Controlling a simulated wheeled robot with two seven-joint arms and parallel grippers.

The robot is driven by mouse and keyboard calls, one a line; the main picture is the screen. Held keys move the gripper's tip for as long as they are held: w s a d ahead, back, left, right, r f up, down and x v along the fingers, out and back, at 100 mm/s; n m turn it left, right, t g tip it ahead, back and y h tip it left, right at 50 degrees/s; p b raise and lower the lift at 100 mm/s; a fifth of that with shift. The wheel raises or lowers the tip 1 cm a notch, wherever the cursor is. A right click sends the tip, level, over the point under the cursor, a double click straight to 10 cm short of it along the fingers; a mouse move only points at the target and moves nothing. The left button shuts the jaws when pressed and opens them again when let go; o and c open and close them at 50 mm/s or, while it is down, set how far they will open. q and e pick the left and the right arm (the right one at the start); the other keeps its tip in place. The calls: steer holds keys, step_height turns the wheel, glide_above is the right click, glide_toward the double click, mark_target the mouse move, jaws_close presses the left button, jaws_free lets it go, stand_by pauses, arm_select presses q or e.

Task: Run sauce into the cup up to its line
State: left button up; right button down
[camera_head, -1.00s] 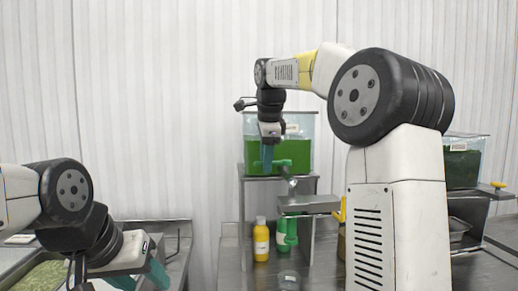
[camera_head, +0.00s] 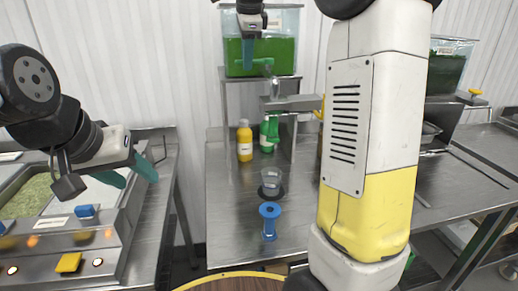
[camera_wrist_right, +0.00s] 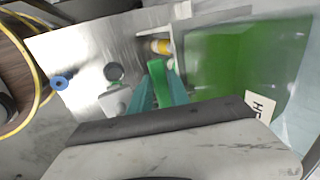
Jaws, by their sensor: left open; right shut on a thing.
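The sauce tank (camera_head: 262,50), clear and full of green sauce, stands on a metal stand at the back. Its green tap handle (camera_head: 264,63) is at the front; in the wrist view the handle (camera_wrist_right: 160,78) lies between the teal fingers. My right gripper (camera_head: 248,50) is shut on it. The clear cup (camera_head: 271,175) stands upright on the counter below the metal spout (camera_head: 274,88), on a dark round base. It looks empty, but its line is too small to see. My left gripper (camera_head: 138,172) is open and empty at the left, away from the cup.
A blue spool-like object (camera_head: 269,220) stands in front of the cup. A yellow bottle (camera_head: 244,142) and a green bottle (camera_head: 267,135) stand behind it. A second tank (camera_head: 446,65) is at the right. The steel counter (camera_head: 230,215) left of the cup is clear.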

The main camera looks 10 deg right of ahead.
steer(key=s+n, duration=0.1)
steer(key=n, duration=0.1)
steer(key=s+n+y, duration=0.1)
steer(key=n, duration=0.1)
steer(key=shift+s+d+y, duration=0.1)
steer(key=shift+d+y, duration=0.05)
steer(key=shift+y, duration=0.15)
stand_by(7.3)
